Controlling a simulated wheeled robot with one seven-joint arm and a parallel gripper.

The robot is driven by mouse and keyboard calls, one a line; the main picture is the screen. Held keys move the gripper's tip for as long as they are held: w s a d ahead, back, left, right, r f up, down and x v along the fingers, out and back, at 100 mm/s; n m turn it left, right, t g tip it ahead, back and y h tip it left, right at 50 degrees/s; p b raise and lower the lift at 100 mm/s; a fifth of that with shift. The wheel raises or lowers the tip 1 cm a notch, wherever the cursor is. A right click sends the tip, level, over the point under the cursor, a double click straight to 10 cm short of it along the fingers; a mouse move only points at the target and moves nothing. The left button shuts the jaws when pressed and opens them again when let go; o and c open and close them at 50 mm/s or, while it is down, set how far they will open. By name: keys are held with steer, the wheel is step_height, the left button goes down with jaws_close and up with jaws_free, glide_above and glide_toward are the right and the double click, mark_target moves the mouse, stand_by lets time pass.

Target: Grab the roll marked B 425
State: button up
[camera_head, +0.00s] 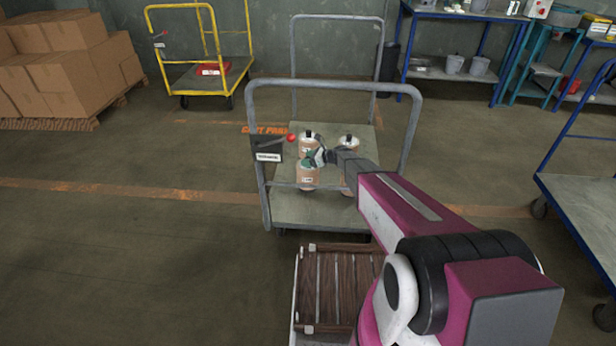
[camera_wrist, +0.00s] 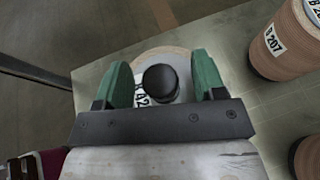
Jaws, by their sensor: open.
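My gripper (camera_wrist: 163,75) is open in the wrist view, its green fingers on either side of a black knob (camera_wrist: 160,82). The knob stands on top of a pale-topped roll (camera_wrist: 178,58), and nothing is clamped. A white label on this roll is partly hidden by the left finger; a "42" seems to show, but I cannot read the whole mark. In the head view my gripper (camera_head: 314,158) is over the front-left brown roll (camera_head: 307,177) on the cart. A roll marked B 207 (camera_wrist: 285,45) lies to the right in the wrist view.
The rolls stand on a grey-framed cart deck (camera_head: 290,209) with high rails (camera_head: 333,86). More rolls stand behind (camera_head: 308,139) and to the right (camera_head: 348,142). A black sign box (camera_head: 267,147) hangs on the left rail. A slatted brown crate (camera_head: 338,290) is nearer me.

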jaws_close()
steer(key=shift+r, duration=0.1)
steer(key=shift+r, duration=0.1)
